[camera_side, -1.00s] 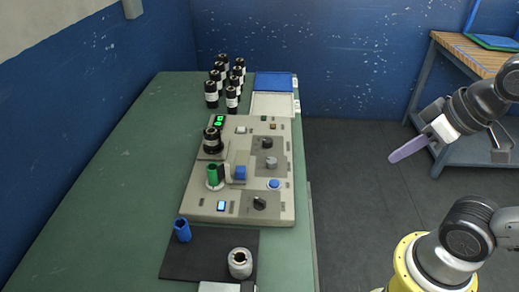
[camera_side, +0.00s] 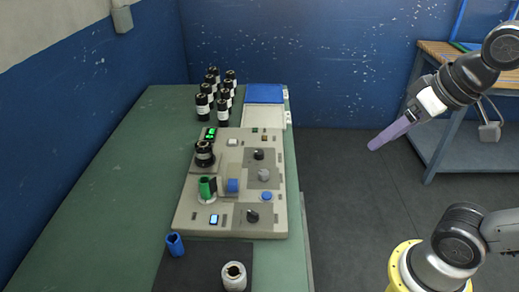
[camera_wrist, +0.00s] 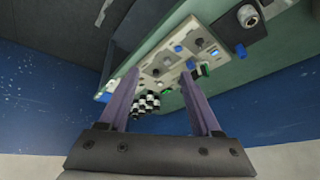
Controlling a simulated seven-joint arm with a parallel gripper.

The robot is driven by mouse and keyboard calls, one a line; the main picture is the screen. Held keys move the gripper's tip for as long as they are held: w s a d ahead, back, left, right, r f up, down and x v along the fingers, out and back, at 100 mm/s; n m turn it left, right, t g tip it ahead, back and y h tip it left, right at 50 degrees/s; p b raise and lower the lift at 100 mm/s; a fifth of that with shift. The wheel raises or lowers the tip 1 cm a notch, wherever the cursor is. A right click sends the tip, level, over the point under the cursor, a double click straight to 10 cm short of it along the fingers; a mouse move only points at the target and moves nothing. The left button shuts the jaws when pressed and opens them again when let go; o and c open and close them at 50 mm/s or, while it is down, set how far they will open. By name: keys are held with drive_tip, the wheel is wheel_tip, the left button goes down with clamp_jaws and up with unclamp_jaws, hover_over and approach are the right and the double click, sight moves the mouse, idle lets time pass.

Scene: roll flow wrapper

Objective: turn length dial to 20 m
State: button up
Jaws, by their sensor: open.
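The control panel (camera_side: 232,222) is a beige box on the green bench. Its right side carries a black dial (camera_side: 258,154) at the back, a grey dial (camera_side: 264,175) in the middle and a black dial (camera_side: 252,216) at the front. Their labels are too small to read, so I cannot tell which is the length dial. My gripper (camera_side: 371,148), with purple fingers, is in the air to the right of the panel, well clear of every dial. In the wrist view its two fingers (camera_wrist: 160,72) stand apart with the panel beyond them. It is empty.
Several black bottles (camera_side: 213,95) stand behind the panel beside a blue-and-white tray (camera_side: 265,115). A green roll (camera_side: 206,188), a blue block (camera_side: 233,186) and a blue button (camera_side: 267,196) are on the panel. A blue cup (camera_side: 175,245) and a pale ring (camera_side: 234,276) sit in front.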

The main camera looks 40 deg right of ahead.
drive_tip(key=w+r, duration=0.2)
drive_tip(key=w, duration=0.1)
drive_tip(key=w+r+m, duration=0.1)
drive_tip(key=w+r, duration=0.1)
drive_tip(key=w, duration=0.2)
drive_tip(key=w+r+m+g, duration=0.1)
drive_tip(key=w+r, duration=0.2)
drive_tip(key=w, duration=0.1)
drive_tip(key=shift+w+d+r, duration=0.1)
drive_tip(key=shift+w+d, duration=0.05)
drive_tip(key=shift+d, duration=0.05)
drive_tip(key=m+g, duration=0.3)
drive_tip(key=g, duration=0.2)
hover_over(259, 152)
wheel_tip(259, 152, down, 20)
wheel_tip(259, 152, down, 14)
drive_tip(key=shift+d, duration=0.1)
clamp_jaws()
